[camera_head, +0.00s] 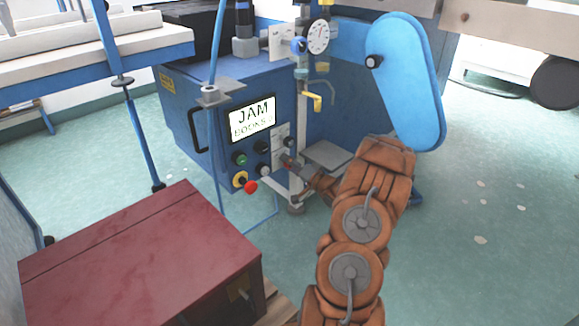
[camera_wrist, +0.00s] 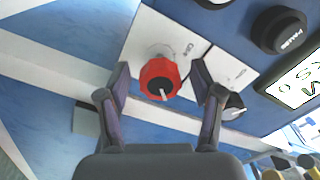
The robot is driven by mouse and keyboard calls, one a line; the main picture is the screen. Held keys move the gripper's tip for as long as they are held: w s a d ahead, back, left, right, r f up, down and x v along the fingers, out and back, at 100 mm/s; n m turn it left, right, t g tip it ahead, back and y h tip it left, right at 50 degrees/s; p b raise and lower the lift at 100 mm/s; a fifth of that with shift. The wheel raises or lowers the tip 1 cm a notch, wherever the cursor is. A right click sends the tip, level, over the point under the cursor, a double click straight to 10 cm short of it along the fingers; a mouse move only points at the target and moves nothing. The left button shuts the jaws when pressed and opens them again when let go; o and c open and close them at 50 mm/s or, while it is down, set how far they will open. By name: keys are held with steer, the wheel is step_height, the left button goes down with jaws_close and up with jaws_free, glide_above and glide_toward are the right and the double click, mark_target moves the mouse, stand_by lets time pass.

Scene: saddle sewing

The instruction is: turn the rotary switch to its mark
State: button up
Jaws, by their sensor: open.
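The rotary switch (camera_wrist: 160,78) is a red round knob with a black centre and a white pointer line, on a white plate (camera_wrist: 150,35) with dark lettering. In the wrist view it sits between the two fingertips of my gripper (camera_wrist: 160,84). The fingers are open, one on each side of it, with a visible gap at each side. I cannot tell how deep the fingertips reach around it. In the head view my gripper (camera_head: 290,162) is at the right part of the blue machine's panel, and largely covers the switch. The target mark is not clearly readable.
A second plate with a black knob (camera_wrist: 232,106) lies close by the right finger. A larger black knob (camera_wrist: 279,30) and a lit screen (camera_head: 252,118) are near. The panel also has a green button (camera_head: 240,158) and a red button (camera_head: 250,187). A maroon box (camera_head: 135,255) stands front left.

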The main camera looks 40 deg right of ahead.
steer(key=shift+c, duration=0.4)
steer(key=c, duration=1)
steer(key=shift+a, duration=0.1)
steer(key=shift+c, duration=0.4)
